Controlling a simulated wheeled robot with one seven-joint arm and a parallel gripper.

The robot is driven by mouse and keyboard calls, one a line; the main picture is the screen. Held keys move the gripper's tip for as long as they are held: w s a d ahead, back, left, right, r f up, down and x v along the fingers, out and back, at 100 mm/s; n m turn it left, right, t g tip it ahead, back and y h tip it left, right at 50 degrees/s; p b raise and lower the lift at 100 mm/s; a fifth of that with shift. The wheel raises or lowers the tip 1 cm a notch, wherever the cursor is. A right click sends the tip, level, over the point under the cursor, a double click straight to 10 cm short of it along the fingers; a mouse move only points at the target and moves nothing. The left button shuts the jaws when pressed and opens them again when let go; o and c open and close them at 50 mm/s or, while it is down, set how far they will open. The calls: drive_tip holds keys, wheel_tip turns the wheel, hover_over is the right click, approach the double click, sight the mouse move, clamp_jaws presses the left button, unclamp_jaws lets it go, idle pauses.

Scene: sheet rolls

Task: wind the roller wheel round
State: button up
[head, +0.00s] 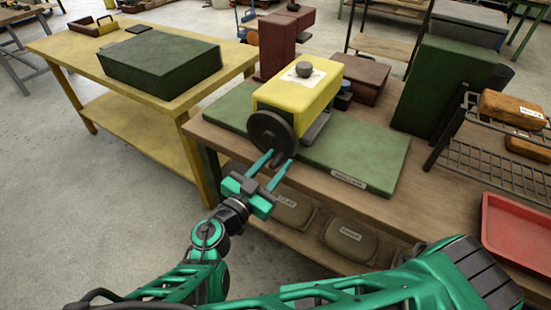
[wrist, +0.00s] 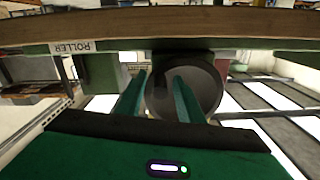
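The roller machine is a yellow block (head: 300,90) with a grey knob and a white label on top, standing on a green base plate (head: 345,145). Its dark round wheel (head: 270,131) faces my arm at the bench's front edge. In the wrist view the wheel (wrist: 208,85) appears behind and right of the fingers. My gripper (head: 280,157) is at the wheel's lower edge with its two teal fingers apart; it also shows in the wrist view (wrist: 157,78). A small dark part shows near the fingertips in the head view; I cannot tell whether the fingers touch it.
The wooden bench (head: 420,190) has labelled tan bundles (head: 345,237) on its lower shelf. A wire rack (head: 490,150) and a red tray (head: 518,238) stand at right. A yellow table (head: 75,45) with a green block (head: 160,62) stands left; floor between is clear.

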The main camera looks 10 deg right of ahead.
drive_tip(key=shift+a, duration=0.1)
clamp_jaws()
